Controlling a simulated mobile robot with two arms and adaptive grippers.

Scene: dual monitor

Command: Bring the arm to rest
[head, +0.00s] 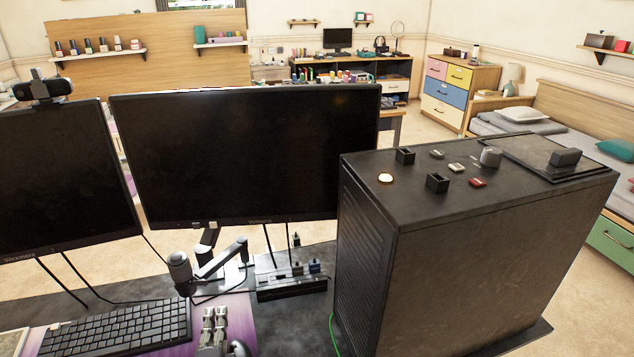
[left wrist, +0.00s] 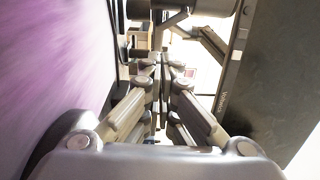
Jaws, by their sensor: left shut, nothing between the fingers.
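My left gripper (head: 215,318) shows at the bottom of the head view, low over the purple desk mat (head: 240,318), just right of the keyboard (head: 120,326). Its silver fingers are closed together with nothing between them. In the left wrist view the fingers of the left gripper (left wrist: 161,68) meet in the middle, with the purple mat on the left and a dark monitor on the right. My right gripper is not in view.
Two dark monitors (head: 245,155) stand behind the gripper. A jointed microphone arm (head: 218,262) and a black dock (head: 290,282) are close ahead. A large black computer case (head: 480,265) with small items on top stands to the right.

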